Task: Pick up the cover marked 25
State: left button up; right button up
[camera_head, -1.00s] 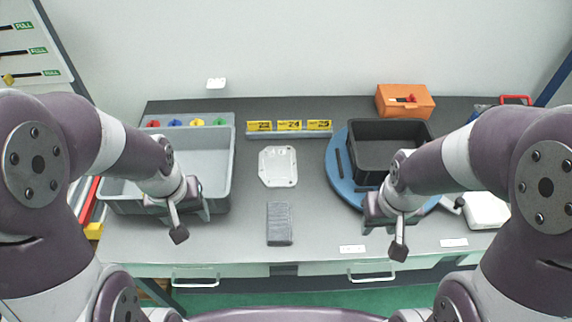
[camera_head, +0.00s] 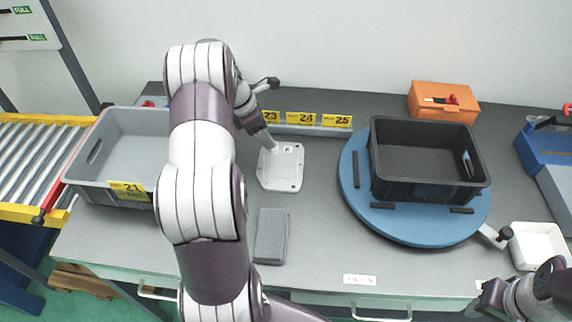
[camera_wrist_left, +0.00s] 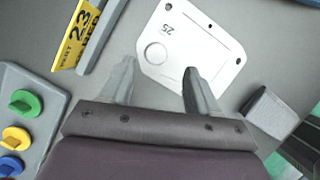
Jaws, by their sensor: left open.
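The cover marked 25 (camera_head: 281,166) is a pale, flat plate with cut corners, lying on the grey bench. In the left wrist view the cover (camera_wrist_left: 195,42) shows its "25" mark, a round boss and small holes. My left gripper (camera_head: 268,140) is at the cover's back left edge in the head view. The left wrist view shows its two fingers (camera_wrist_left: 157,74) apart, with nothing between them but bench and the cover's near edge. One finger overlaps the cover in that view; contact cannot be told. My right gripper (camera_head: 492,300) is partly visible at the lower right edge; its jaws are unclear.
A label rail (camera_head: 310,131) stands behind the cover. A dark grey block (camera_head: 271,236) lies in front. A grey crate (camera_head: 85,190) is left, beside a roller conveyor (camera_head: 30,165). A black crate (camera_head: 425,192) sits on a blue turntable (camera_head: 400,228) at right. An orange box (camera_head: 443,112) is behind.

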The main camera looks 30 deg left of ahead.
aim_at(280, 163)
pick_arm(q)
jog(key=x, duration=0.5)
jog(key=shift+w+a+f+p, duration=0.1)
jog(key=shift+w+f+p, duration=0.05)
jog(key=shift+w+p, duration=0.25)
jog(key=shift+s, duration=0.1)
grip_shut()
